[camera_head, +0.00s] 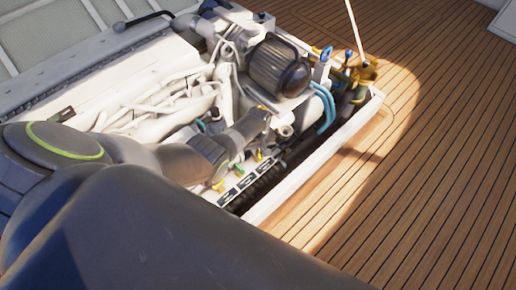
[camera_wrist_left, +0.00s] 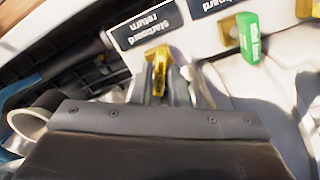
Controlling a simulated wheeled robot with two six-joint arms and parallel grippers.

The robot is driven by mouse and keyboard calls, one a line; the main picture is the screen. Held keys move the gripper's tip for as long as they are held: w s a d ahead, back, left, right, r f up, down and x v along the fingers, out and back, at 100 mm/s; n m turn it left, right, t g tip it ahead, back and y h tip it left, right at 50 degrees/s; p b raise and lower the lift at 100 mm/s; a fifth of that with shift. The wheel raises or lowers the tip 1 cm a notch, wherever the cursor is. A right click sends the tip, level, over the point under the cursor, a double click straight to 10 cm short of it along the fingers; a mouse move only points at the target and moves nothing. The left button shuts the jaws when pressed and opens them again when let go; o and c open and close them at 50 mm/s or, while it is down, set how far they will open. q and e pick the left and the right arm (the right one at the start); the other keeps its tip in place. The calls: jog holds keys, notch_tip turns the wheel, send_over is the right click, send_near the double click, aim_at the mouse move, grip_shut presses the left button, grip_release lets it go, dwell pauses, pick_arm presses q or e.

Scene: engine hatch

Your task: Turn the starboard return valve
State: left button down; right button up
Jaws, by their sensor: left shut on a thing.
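The starboard return valve has a small yellow handle (camera_wrist_left: 160,62) below an upside-down black label reading "Starboard return" (camera_wrist_left: 147,26) in the left wrist view. My left gripper (camera_wrist_left: 162,82) is shut on this handle, with its fingers on both sides. The handle's lower part is hidden between the fingers. In the head view my left arm reaches from the left into the engine bay, and the wrist hides much of the valve area. My right gripper is not in view.
A neighbouring valve with a green handle (camera_wrist_left: 248,38) is close on the right in the wrist view. A dark cylinder (camera_head: 278,66) stands behind. Open wooden deck (camera_head: 440,170) lies to the right.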

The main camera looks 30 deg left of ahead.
pick_arm(q)
jog(key=n+p, duration=0.1)
jog(key=n, duration=0.4)
jog(key=shift+w, duration=0.1)
jog(key=shift+n, duration=0.3)
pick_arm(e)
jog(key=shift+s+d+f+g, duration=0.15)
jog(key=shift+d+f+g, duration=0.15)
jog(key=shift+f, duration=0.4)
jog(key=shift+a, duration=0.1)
pick_arm(q)
jog(key=c, duration=1.4)
grip_release()
jog(key=shift+r, duration=0.15)
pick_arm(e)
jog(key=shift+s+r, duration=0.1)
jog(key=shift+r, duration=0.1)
